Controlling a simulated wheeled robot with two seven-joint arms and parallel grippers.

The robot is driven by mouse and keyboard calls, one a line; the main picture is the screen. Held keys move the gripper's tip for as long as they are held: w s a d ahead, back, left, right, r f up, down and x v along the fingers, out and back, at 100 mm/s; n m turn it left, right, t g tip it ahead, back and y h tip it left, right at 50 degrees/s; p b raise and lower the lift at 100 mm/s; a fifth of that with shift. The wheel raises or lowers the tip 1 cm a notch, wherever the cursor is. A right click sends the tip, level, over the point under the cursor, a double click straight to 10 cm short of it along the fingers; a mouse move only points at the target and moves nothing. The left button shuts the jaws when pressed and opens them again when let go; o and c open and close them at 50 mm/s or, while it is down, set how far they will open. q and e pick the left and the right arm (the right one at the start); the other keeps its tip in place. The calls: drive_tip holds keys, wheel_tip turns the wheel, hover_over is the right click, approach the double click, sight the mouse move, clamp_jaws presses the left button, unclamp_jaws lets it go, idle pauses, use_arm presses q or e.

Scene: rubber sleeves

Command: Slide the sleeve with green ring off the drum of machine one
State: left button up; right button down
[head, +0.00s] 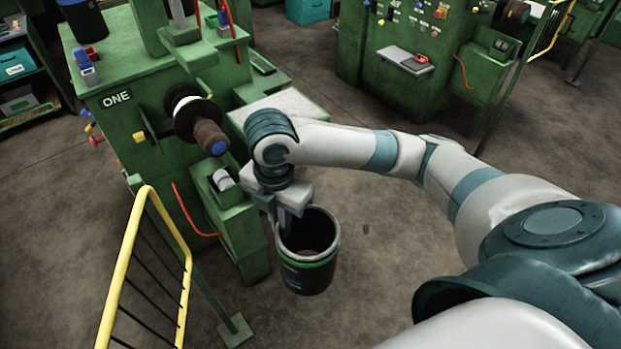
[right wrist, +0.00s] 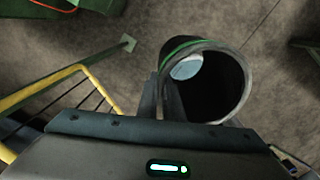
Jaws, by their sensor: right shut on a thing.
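The sleeve with the green ring (head: 308,272) is a black hollow cylinder with a green band, open end up and slightly tilted in the head view. It hangs in the air, apart from the drum. My right gripper (head: 287,222) is shut on the sleeve's wall at its rim. In the right wrist view the sleeve (right wrist: 228,85) shows its open bore, with the gripper's fingers (right wrist: 162,100) at its left edge. My left gripper is not in view.
Green machine one (head: 118,125) stands at left. A yellow guard rail (head: 128,235) stands in front of it and also shows in the right wrist view (right wrist: 85,68). Another green machine (head: 375,85) is at the back. The grey floor right of the sleeve is open.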

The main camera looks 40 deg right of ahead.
sight(282, 239)
drive_tip(key=shift+w+d+f+m+b, duration=0.15)
drive_tip(key=shift+f+m+b, duration=1.3)
drive_tip(key=shift+m+b, duration=1.75)
drive_tip(key=shift+w+f+m+b, duration=0.3)
drive_tip(key=shift+f+m+b, duration=1.3)
drive_tip(key=shift+m, duration=2.85)
drive_tip(key=shift+w+d+f+m+b, duration=0.15)
drive_tip(key=shift+f+m+b, duration=1.15)
drive_tip(key=shift+m+b, duration=1.95)
drive_tip(key=shift+d+m+p, duration=0.1)
drive_tip(key=shift+m+p, duration=0.5)
drive_tip(key=shift+p, duration=0.05)
